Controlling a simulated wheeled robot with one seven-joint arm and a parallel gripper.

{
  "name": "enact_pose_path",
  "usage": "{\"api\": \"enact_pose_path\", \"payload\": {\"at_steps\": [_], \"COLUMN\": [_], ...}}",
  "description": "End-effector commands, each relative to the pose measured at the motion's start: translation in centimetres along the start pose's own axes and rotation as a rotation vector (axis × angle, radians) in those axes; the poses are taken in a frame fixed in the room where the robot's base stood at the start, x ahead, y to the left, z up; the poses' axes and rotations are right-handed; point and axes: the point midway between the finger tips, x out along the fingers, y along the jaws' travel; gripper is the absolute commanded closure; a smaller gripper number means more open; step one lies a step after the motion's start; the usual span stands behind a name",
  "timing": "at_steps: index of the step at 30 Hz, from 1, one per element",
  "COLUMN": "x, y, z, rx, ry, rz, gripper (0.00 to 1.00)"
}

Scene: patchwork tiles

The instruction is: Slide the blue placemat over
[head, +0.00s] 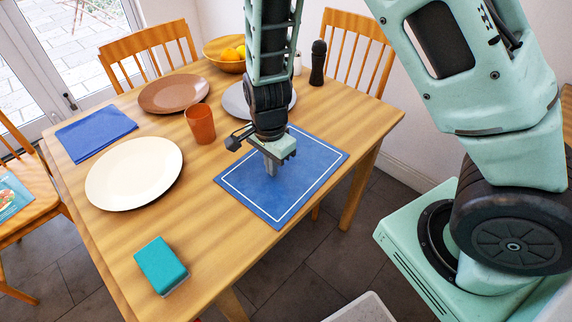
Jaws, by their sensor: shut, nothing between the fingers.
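The blue placemat (308,182) with a white border line lies flat on the wooden table, near its right edge. My wrist and forearm hide part of the mat's far edge.
On the table (218,232) are a cream plate (134,173), an orange cup (201,124), a grey plate (236,102), a brown plate (173,93), a folded blue cloth (96,134), a fruit bowl (226,64), a dark pepper mill (318,63) and a teal sponge (161,266). The front middle is clear.

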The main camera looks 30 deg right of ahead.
Motion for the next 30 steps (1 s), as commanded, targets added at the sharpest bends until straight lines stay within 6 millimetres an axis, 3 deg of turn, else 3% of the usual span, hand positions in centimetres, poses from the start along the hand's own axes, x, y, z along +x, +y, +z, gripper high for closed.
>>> {"api": "enact_pose_path", "payload": {"at_steps": [14,30], "x": [0.5,0.3], "y": [0.0,-0.2], "z": [0.2,2.7], "rx": [-0.001,-0.001], "ry": [0.000,0.000], "rz": [0.000,0.000], "gripper": [1.00,1.00]}}
